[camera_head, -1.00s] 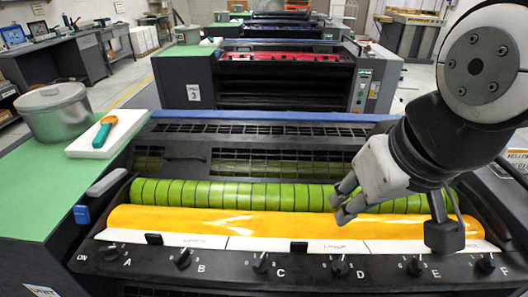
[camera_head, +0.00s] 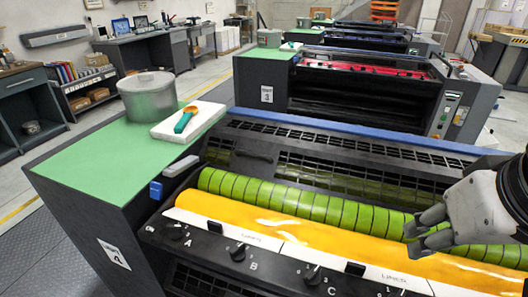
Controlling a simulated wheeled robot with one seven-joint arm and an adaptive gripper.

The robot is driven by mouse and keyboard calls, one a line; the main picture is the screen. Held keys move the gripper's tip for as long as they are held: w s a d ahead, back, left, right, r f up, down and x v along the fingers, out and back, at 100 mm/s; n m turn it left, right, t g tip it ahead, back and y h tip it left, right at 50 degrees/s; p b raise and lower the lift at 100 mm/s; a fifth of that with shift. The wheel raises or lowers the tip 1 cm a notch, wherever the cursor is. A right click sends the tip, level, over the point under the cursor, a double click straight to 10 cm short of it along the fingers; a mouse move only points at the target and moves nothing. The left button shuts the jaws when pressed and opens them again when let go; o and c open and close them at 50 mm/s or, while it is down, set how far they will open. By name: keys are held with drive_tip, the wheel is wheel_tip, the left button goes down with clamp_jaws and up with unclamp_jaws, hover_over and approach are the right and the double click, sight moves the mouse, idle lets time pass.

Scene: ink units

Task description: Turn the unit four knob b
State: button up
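Knob B (camera_head: 237,252) is a small dark knob on the black front panel of the unit labelled 4 (camera_head: 113,253), left of the panel's middle. Its letter B is printed just below and right of it, with small scale marks around it. My gripper (camera_head: 418,234) is at the right edge, above the yellow roller (camera_head: 330,244), well to the right of knob B and apart from it. Its grey fingers point left with a gap between them, and nothing shows between them. Part of my arm is cut off by the frame edge.
Knob A (camera_head: 176,229) is left of knob B and knob C (camera_head: 312,274) right of it. A green ribbed roller (camera_head: 290,199) lies behind the yellow one. Open floor is at left.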

drive_tip(key=shift+w, duration=0.1)
idle(0.3)
drive_tip(key=m+g+p, duration=0.3)
drive_tip(key=m+g, duration=0.2)
drive_tip(key=m, duration=0.3)
hover_over(236, 249)
wheel_tip(236, 249, down, 5)
wheel_tip(236, 249, down, 13)
drive_tip(key=shift+f, duration=0.2)
clamp_jaws()
